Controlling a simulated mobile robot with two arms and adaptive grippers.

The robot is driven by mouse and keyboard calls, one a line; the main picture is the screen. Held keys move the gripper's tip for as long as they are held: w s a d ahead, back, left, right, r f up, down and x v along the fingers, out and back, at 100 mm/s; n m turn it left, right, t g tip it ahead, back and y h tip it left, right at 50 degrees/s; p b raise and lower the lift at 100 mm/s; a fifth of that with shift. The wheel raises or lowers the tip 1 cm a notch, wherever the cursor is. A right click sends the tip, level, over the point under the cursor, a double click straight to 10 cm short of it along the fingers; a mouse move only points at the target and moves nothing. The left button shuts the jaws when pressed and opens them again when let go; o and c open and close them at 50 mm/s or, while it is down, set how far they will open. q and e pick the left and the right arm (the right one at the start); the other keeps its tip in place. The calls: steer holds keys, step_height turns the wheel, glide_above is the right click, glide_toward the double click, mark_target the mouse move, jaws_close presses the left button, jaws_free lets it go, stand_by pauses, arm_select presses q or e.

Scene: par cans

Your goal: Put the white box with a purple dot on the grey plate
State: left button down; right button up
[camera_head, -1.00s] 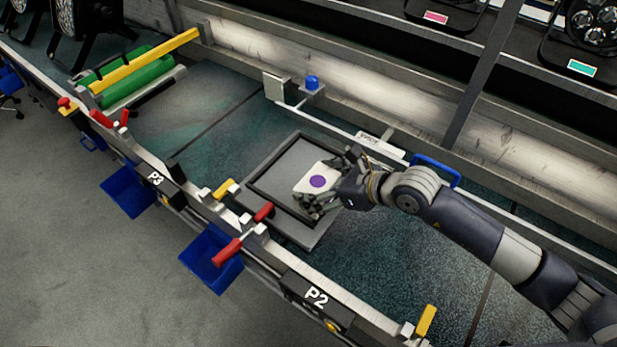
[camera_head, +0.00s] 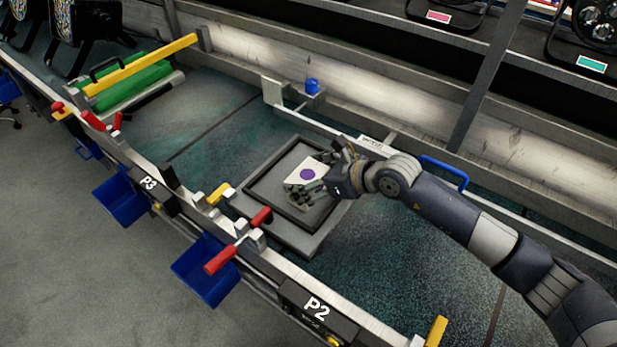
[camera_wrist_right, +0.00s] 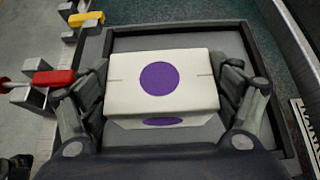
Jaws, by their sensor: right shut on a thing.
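The white box with a purple dot (camera_head: 305,173) is between the fingers of my right gripper (camera_head: 312,182), over the grey plate (camera_head: 270,185) with its dark raised frame. In the right wrist view the white box (camera_wrist_right: 138,90) shows a large purple dot on top and another on its near side. The fingers of my right gripper (camera_wrist_right: 165,95) press on its left and right sides. The grey plate (camera_wrist_right: 125,43) lies beneath and around it. I cannot tell whether the box touches the plate. My left gripper is not in view.
Red-handled clamps (camera_head: 238,240) and a yellow one (camera_head: 218,193) line the bench's front rail. Blue bins (camera_head: 206,270) hang below it. A blue knob (camera_head: 312,86) and a blue handle (camera_head: 443,172) are behind the plate. A green roll (camera_head: 130,85) lies at the far left.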

steer(key=shift+f, duration=0.15)
steer(key=o, duration=1.2)
steer(key=shift+r, duration=0.2)
steer(key=shift+s+d+r, duration=0.15)
steer(key=shift+d, duration=0.15)
steer(key=b+v, duration=0.1)
steer(key=v, duration=1)
steer(key=shift+r, duration=0.1)
steer(key=shift+r, duration=0.1)
